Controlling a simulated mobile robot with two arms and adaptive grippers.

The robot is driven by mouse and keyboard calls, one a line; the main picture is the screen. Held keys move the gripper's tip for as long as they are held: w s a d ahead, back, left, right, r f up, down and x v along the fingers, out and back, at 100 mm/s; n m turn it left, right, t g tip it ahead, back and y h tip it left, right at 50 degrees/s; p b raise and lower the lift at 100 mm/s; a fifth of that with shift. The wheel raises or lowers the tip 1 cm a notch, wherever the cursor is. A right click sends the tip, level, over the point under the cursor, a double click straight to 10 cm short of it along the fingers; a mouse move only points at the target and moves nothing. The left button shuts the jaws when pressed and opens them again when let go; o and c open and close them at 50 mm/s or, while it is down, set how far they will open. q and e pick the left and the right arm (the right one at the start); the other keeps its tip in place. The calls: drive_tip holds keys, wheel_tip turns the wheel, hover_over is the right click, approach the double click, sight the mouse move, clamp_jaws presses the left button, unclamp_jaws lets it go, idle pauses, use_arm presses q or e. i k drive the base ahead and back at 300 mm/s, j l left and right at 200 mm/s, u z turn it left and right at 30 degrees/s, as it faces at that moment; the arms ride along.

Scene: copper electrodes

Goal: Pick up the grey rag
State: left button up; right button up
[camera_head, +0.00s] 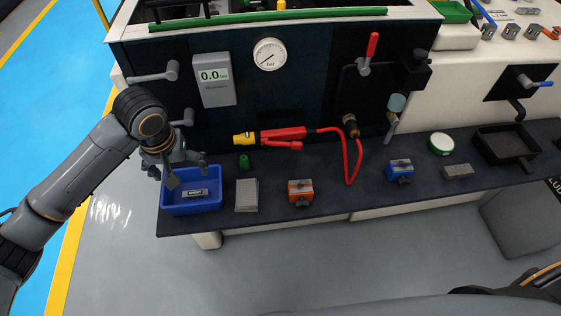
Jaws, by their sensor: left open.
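A grey folded piece that looks like the rag (246,195) lies flat on the dark bench, just right of the blue tray (193,208). My left gripper (187,172) is open and above the blue tray, left of the grey piece and apart from it. In the tray lies a small grey block with a label (195,194). A second, smaller grey pad (458,170) lies far right on the bench. My right gripper is not in view.
On the bench (335,200) stand a small green part (244,162), an orange block (300,192), a blue block (399,171), a green-white roll (440,144) and a black tray (505,147). A red tool (283,136) with a red hose is behind. Valve handles stick out from the panel.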

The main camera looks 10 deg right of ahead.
sight(247, 195)
drive_tip(key=k+l+z, duration=0.15)
drive_tip(key=l, duration=0.2)
drive_tip(key=k+l+z, duration=0.35)
drive_tip(key=l, duration=0.35)
